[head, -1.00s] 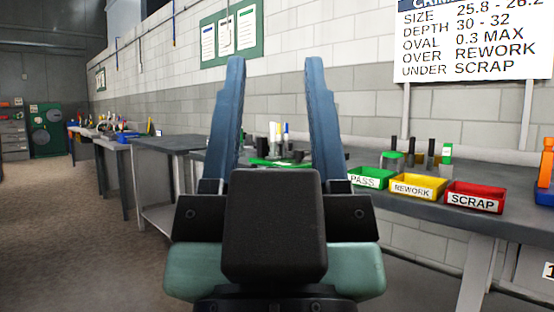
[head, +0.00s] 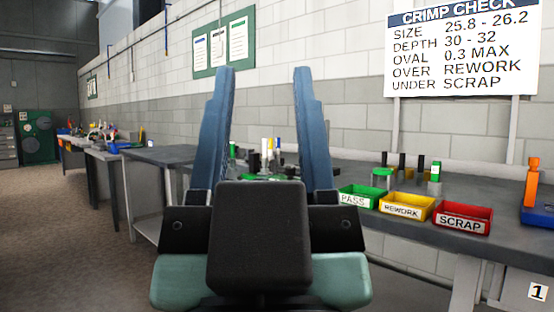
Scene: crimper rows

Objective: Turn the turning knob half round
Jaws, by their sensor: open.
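My gripper (head: 262,72) is open and empty, its two blue fingers pointing up and forward in the middle of the head view. I cannot tell which part, if any, is the turning knob.
Green PASS (head: 358,197), yellow REWORK (head: 407,207) and red SCRAP (head: 462,217) bins line the bench's front edge. Dark posts (head: 402,161) stand behind them. An orange tool (head: 532,183) is at right. The floor (head: 70,240) at left is clear.

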